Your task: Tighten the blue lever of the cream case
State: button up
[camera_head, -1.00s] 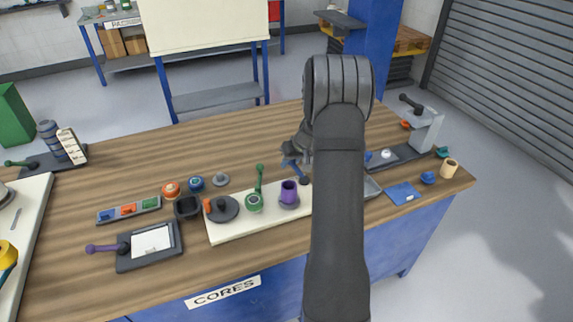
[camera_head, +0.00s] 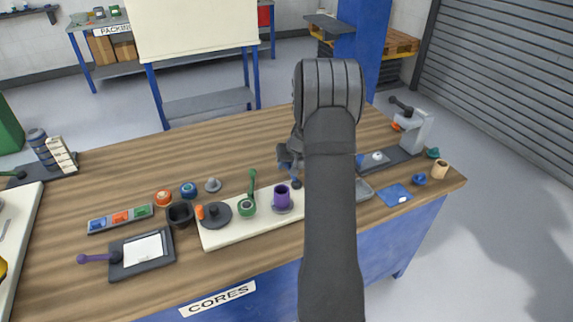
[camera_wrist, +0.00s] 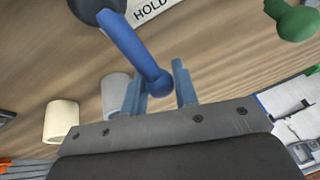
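A blue lever (camera_wrist: 130,45) with a rounded end runs from a dark round hub (camera_wrist: 98,8) in the wrist view. Its free end lies between the two fingertips of my gripper (camera_wrist: 160,88) in the picture. The fingers are apart, with a gap around the lever end; I cannot tell whether either one touches it. In the head view, my gripper (camera_head: 288,158) shows just left of my arm, low over the bench, and my arm hides much of that spot. I cannot make out the cream case clearly.
A plate marked HOLD (camera_wrist: 150,10) lies beside the hub. A green knob (camera_wrist: 292,22) and a cream cylinder (camera_wrist: 62,122) are nearby. In the head view, a cream board (camera_head: 240,234) holds a purple cup (camera_head: 282,196) and a green lever (camera_head: 252,183). Bare wood lies behind it.

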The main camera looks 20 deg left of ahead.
jog(key=o, duration=0.4)
jog(key=v, duration=1.7)
jog(key=shift+r, duration=0.2)
jog(key=shift+s, duration=0.1)
jog(key=x, duration=1.7)
jog(key=shift+f, duration=0.25)
jog(key=shift+r, duration=0.15)
